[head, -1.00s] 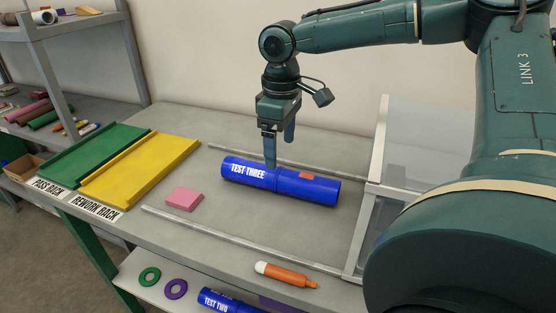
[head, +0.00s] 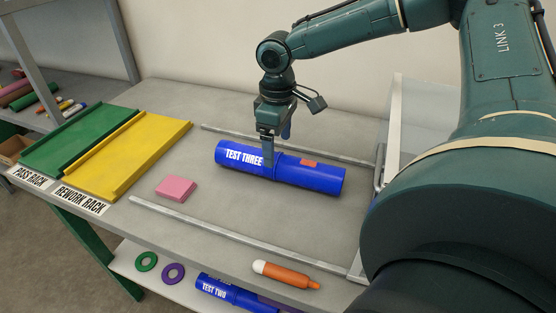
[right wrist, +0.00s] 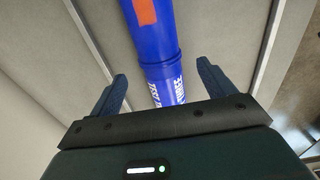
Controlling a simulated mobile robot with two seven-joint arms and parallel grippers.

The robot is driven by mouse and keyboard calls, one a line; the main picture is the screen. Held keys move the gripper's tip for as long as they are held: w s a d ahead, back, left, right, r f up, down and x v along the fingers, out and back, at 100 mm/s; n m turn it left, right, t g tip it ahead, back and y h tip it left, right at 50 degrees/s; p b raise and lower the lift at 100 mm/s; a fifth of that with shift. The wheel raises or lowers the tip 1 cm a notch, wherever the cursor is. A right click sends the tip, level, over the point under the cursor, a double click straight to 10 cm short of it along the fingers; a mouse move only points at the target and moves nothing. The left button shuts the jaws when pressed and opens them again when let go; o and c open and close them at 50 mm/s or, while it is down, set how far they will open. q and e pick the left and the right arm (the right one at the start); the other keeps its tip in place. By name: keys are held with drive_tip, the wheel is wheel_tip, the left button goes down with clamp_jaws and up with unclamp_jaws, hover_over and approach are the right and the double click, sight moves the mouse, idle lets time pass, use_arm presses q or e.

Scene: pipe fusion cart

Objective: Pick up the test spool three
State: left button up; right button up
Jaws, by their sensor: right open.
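The test spool three (head: 310,177) is a blue cylinder with a white "TEST THREE" label and an orange patch. It lies on its side on the grey bench between two metal rails. My right gripper (head: 276,152) points down over its middle, one finger in front of it and the other behind. In the right wrist view the spool (right wrist: 157,45) runs between the two open fingers of my right gripper (right wrist: 160,90), with a gap on each side. My left gripper is not in view.
A pink block (head: 176,188) and an orange marker (head: 286,275) lie on the bench. The green pass rack (head: 75,140) and yellow rework rack (head: 130,160) are at left. A clear-panelled frame stands at right. A "TEST TWO" spool (head: 226,290) lies on the lower shelf.

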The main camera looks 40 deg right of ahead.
sight(278, 156)
wheel_tip(278, 156, down, 5)
drive_tip(key=shift+f, duration=0.1)
drive_tip(key=shift+c, duration=0.2)
drive_tip(key=c, duration=1.3)
drive_tip(key=shift+o, duration=0.2)
